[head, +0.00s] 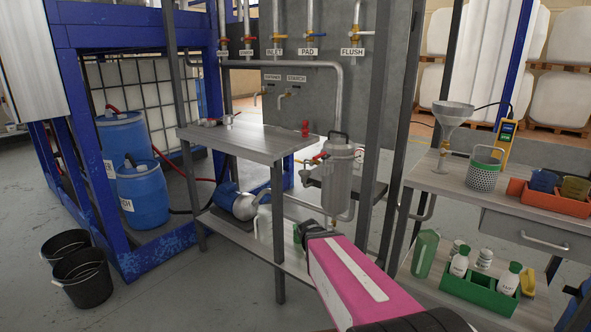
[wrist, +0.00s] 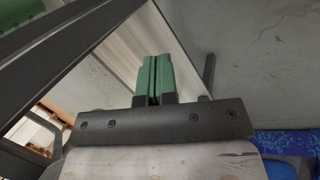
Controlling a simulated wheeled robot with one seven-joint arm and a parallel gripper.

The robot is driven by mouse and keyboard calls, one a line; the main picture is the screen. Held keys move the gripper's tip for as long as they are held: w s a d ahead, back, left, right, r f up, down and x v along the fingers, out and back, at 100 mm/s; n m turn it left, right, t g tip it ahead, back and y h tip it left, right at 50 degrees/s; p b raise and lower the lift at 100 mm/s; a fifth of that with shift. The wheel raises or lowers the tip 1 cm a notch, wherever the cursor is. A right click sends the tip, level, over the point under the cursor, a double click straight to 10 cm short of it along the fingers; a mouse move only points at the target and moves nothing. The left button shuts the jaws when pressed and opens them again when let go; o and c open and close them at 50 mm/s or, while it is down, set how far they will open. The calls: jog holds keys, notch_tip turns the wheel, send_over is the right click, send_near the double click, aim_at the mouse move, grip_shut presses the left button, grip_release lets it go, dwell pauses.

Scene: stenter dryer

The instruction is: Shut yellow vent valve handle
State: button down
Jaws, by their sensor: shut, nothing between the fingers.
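A grey filter housing (head: 338,178) stands beside the metal table, with pipes and small valves around it. A small yellowish part (head: 309,164) shows by the pipework at its left, close to red handles. It is too small to tell whether this is the vent valve handle or how it is turned. My gripper (head: 299,236) has green fingers and is low in front of the housing, apart from it. In the wrist view the fingers (wrist: 152,78) are closed together and empty. No yellow valve handle shows in the wrist view.
The metal table (head: 240,142) and its lower shelf lie left of the housing. A workbench (head: 450,178) with a funnel and bins is at the right. Black buckets (head: 82,277) stand on open floor at left.

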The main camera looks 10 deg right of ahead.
jog(key=w+r+n+t+h, duration=0.3)
jog(key=w+r+n+h, duration=0.15)
jog(key=w, duration=0.35)
jog(key=w+r+n+t+h, duration=0.2)
jog(key=w+r+n+h, duration=0.2)
jog(key=w+n+h, duration=0.25)
jog(key=w+a+r+n+t+h, duration=0.2)
jog(key=w+a+r+n+t, duration=0.25)
jog(key=a+t, duration=0.2)
jog(key=w+a+r+n+t+h, duration=0.1)
jog(key=w+a+r+n+t, duration=0.35)
jog(key=a+n, duration=0.2)
jog(key=w+d+r, duration=0.6)
jog(key=r, duration=0.3)
jog(key=shift+w+t, duration=0.25)
jog(key=shift+t, duration=0.05)
jog(key=shift+d+r, duration=0.1)
